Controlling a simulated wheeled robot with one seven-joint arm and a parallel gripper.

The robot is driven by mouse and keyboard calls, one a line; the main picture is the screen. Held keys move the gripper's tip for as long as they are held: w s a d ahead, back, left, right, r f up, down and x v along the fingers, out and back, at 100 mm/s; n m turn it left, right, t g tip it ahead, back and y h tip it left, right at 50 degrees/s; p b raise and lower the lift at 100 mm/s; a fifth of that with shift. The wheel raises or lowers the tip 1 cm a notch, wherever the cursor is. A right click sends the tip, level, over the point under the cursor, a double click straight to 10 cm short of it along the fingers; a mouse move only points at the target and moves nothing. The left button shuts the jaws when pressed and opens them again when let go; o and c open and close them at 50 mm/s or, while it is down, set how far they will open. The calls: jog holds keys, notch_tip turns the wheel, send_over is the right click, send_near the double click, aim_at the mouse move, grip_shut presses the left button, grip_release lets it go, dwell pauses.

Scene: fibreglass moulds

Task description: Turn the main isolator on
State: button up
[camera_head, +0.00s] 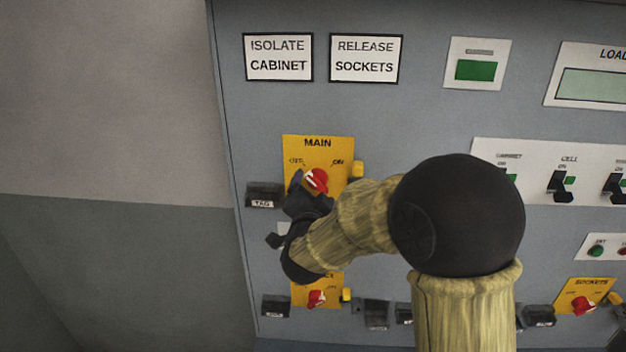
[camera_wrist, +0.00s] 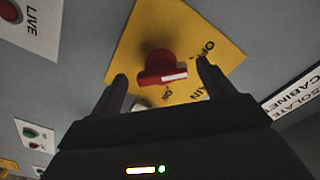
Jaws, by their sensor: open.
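The main isolator is a red rotary knob (camera_head: 317,180) on a yellow plate (camera_head: 318,149) marked MAIN, with a word at each upper side, ON at the right. My gripper (camera_head: 309,188) is at the plate and partly covers the knob's left and lower side. In the wrist view the red knob (camera_wrist: 163,68) lies between the two open fingertips of my gripper (camera_wrist: 162,72), with a gap on both sides. A white stripe shows on the knob's handle. I cannot tell exactly which mark it points to.
A black TAG holder (camera_head: 264,195) sits left of the plate. A second yellow plate with a red knob (camera_head: 317,298) is below, partly behind my arm. A sockets isolator (camera_head: 583,305) is at lower right. Black toggle switches (camera_head: 560,187) are at right. Bare wall lies left of the cabinet.

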jog(key=shift+w, duration=1.15)
jog(key=shift+s, duration=0.1)
jog(key=c, duration=1)
jog(key=shift+f+m+b, duration=0.2)
jog(key=shift+m+b, duration=0.2)
jog(key=shift+b, duration=0.35)
jog(key=m+b, duration=0.2)
jog(key=b, duration=0.2)
jog(key=shift+f, duration=0.15)
jog(key=m+b, duration=0.5)
jog(key=b, duration=0.4)
jog(key=shift+a+m+b, duration=0.1)
jog(key=shift+m+b, duration=0.2)
jog(key=m+b, duration=0.2)
jog(key=b, duration=0.1)
jog(key=m+b, duration=0.3)
jog(key=shift+r+m, duration=0.3)
jog(key=shift+r, duration=0.1)
jog(key=shift+r+m+b, duration=0.15)
jog(key=shift+m+b, duration=0.75)
jog(key=shift+m, duration=0.1)
jog(key=shift+r+m+b, duration=0.15)
jog(key=shift+m+b, duration=0.7)
jog(key=shift+m, duration=0.15)
jog(key=shift+r, duration=0.1)
